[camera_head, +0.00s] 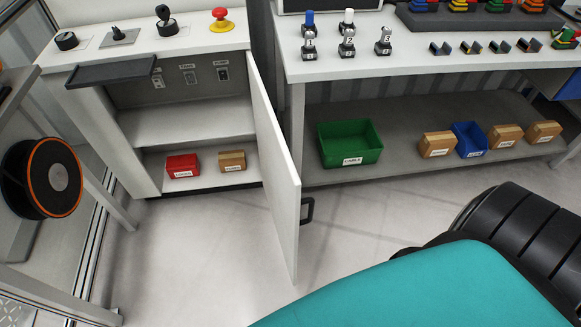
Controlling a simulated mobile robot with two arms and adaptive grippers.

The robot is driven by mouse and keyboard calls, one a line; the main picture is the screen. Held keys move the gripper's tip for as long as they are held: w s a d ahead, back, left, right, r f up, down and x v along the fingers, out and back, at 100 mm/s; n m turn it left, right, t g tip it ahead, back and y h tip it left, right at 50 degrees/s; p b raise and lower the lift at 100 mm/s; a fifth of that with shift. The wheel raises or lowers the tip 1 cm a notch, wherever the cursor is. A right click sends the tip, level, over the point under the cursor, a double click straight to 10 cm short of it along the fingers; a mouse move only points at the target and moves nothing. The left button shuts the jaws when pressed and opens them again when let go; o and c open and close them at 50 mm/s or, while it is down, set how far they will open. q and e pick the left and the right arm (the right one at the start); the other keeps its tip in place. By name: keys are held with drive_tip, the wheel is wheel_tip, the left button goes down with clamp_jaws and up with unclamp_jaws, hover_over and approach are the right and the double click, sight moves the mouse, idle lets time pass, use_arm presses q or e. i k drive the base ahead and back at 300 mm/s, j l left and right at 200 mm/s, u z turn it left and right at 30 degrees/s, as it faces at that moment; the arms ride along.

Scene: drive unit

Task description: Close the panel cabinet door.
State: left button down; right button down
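The panel cabinet (85,122) stands at the upper left, its front open. Its white door (277,165) is hinged on the cabinet's right side and swung well out toward me. A black handle (307,210) sits on the door's right-hand face, near the free edge. Inside are a shelf (190,122), several small switches at the back, a red bin (182,166) and a brown box (232,161) on the bottom. Neither of my grippers is in view.
A workbench stands to the right, with a green bin (349,146) and several small boxes on its lower shelf. A black-and-orange reel (42,178) is at the left. A teal body and black rounded segments fill the lower right. Floor (190,260) before the cabinet is clear.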

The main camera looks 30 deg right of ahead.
sight(282, 183)
drive_tip(key=l+u, duration=0.15)
drive_tip(key=l, duration=1.35)
drive_tip(key=k, duration=0.05)
